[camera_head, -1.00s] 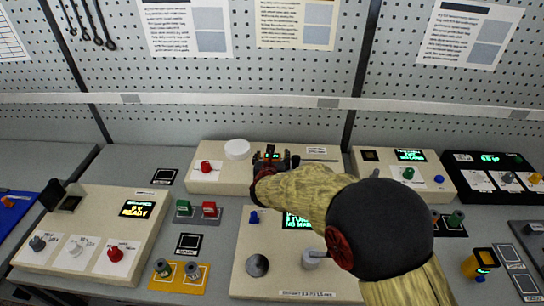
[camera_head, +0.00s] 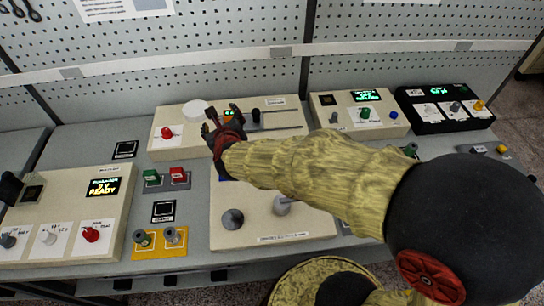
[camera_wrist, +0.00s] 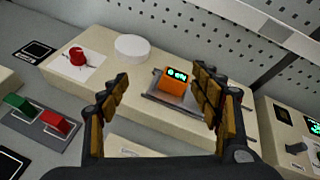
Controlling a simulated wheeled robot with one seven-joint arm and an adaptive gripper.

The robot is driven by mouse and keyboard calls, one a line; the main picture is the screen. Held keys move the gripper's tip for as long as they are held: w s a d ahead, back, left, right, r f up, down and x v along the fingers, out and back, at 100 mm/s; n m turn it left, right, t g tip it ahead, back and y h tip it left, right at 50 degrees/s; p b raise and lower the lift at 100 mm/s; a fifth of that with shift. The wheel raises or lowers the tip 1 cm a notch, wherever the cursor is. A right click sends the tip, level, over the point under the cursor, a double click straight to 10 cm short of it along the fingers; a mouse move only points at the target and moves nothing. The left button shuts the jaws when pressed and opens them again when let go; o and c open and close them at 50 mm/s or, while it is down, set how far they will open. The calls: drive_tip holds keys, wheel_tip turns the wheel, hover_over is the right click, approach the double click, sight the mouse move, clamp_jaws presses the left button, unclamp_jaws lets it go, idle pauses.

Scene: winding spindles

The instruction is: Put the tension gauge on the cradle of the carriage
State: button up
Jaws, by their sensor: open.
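The tension gauge, an orange block with a lit green display (camera_wrist: 174,82), stands on the rear cream console between grey rail-like parts, apparently the carriage (camera_wrist: 152,99). I cannot make out the cradle beneath it. The gauge also shows small in the head view (camera_head: 229,115), partly behind my gripper. My gripper (camera_head: 222,122) is open. In the wrist view its two padded fingers (camera_wrist: 165,92) stand apart to the left and right of the gauge, with visible gaps on both sides. My arm hides part of the consoles in the head view.
A white disc (camera_head: 195,112) and a red knob (camera_head: 167,132) are left of the gauge. A black knob (camera_head: 256,115) and rails lie to its right. Green (camera_head: 152,177) and red (camera_head: 178,175) blocks stand nearer. The pegboard wall rises behind.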

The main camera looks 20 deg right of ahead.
drive_tip(key=s+a+r+n+g+y, duration=0.1)
drive_tip(key=s+r+n+g+y, duration=0.1)
drive_tip(key=s+r+n, duration=0.5)
drive_tip(key=s+a+r+n+g+y, duration=0.15)
drive_tip(key=s+n, duration=0.35)
drive_tip(key=n, duration=0.7)
drive_tip(key=s+d+n+g, duration=0.1)
drive_tip(key=s+d+n, duration=0.2)
drive_tip(key=s+n, duration=0.2)
drive_tip(key=s+d+f+n+g+h, duration=0.1)
drive_tip(key=s+d+n, duration=0.2)
drive_tip(key=s+n, duration=0.2)
drive_tip(key=s+d+n+g+h, duration=0.1)
drive_tip(key=s+n, duration=0.3)
drive_tip(key=s, duration=0.4)
drive_tip(key=shift+d+f+n+g, duration=0.2)
drive_tip(key=shift+d+n+g, duration=0.25)
drive_tip(key=shift+d, duration=0.45)
drive_tip(key=shift+s, duration=0.1)
